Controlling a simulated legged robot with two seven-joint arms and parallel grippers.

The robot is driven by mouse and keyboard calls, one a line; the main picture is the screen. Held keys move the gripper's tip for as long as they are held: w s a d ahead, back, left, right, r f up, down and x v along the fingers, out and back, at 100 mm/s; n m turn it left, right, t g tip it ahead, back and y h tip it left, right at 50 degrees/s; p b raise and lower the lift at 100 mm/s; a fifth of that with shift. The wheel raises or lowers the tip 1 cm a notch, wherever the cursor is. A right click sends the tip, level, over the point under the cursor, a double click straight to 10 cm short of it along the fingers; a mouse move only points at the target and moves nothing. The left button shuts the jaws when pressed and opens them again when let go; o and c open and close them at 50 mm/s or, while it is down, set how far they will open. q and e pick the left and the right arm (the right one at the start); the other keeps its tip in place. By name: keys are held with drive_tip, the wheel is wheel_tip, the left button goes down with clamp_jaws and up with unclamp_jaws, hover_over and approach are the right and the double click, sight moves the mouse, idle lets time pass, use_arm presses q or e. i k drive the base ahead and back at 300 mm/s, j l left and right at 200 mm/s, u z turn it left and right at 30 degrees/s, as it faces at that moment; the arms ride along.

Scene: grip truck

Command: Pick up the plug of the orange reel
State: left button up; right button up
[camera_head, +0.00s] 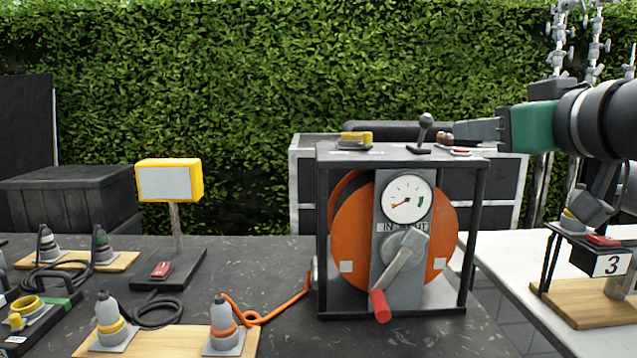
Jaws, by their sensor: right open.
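The orange reel (350,225) stands in a dark frame (322,240) on the dark table, with a gauge and a red-handled crank (398,265) on its front. An orange cable (290,308) runs left from the reel to a grey plug with an orange ring (223,318), which stands upright on a wooden board at the front. My right gripper (462,132) comes in from the right at the height of the frame's top. It is open and apart from the plug, with nothing seen between its fingers. My left gripper is not in view.
A plug with a yellow ring (112,322) stands on the same wooden board (165,342). A yellow-framed sign (169,182) stands behind. A joystick (424,130) rises from the reel frame's top near my right gripper. A stand marked 3 (610,265) is at right.

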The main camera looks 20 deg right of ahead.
sight(223, 325)
drive_tip(key=k+j, duration=0.1)
drive_tip(key=k, duration=0.9)
